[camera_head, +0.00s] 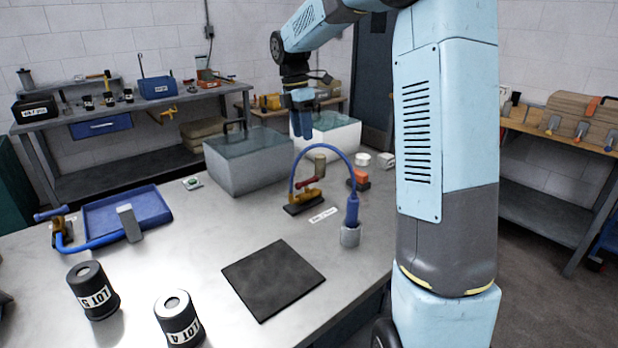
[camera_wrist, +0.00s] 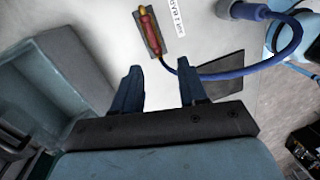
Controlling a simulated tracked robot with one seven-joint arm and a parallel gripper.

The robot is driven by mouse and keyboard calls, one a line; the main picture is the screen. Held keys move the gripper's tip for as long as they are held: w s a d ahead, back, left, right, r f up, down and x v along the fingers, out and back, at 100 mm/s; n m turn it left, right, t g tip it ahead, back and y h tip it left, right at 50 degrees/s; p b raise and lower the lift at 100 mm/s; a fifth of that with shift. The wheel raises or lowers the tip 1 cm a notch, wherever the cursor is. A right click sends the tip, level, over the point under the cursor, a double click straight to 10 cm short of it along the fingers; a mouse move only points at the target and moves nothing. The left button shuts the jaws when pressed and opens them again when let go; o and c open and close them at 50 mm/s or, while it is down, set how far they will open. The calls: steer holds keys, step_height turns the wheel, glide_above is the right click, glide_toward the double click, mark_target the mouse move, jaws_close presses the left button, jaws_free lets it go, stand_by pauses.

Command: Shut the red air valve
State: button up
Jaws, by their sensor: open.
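The red air valve (camera_head: 308,184) has a red lever on a brass body, fixed on a small black base on the metal bench. In the wrist view the red lever (camera_wrist: 149,31) lies roughly along the base (camera_wrist: 153,45). A blue hose (camera_head: 322,147) arches from the valve to a blue nozzle (camera_head: 352,210) standing in a grey cup (camera_head: 350,236). My gripper (camera_head: 302,137) hangs above and behind the valve, fingers down. In the wrist view my gripper (camera_wrist: 160,84) is open and empty, with the valve beyond its fingertips, apart from them.
Two glass-topped tanks (camera_head: 236,177) stand behind the valve. A black mat (camera_head: 272,280) lies in front. At left are a blue-handled valve (camera_head: 60,230), a blue tray (camera_head: 150,204) and black canisters (camera_head: 92,290).

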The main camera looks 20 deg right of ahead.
mark_target(307, 183)
steer(key=shift+n+g, duration=0.3)
steer(key=shift+n, duration=0.5)
steer(key=f, duration=0.5)
steer(key=d+f, duration=0.1)
steer(key=f, duration=0.9)
steer(key=shift+d+f, duration=0.2)
steer(key=shift+d, duration=0.1)
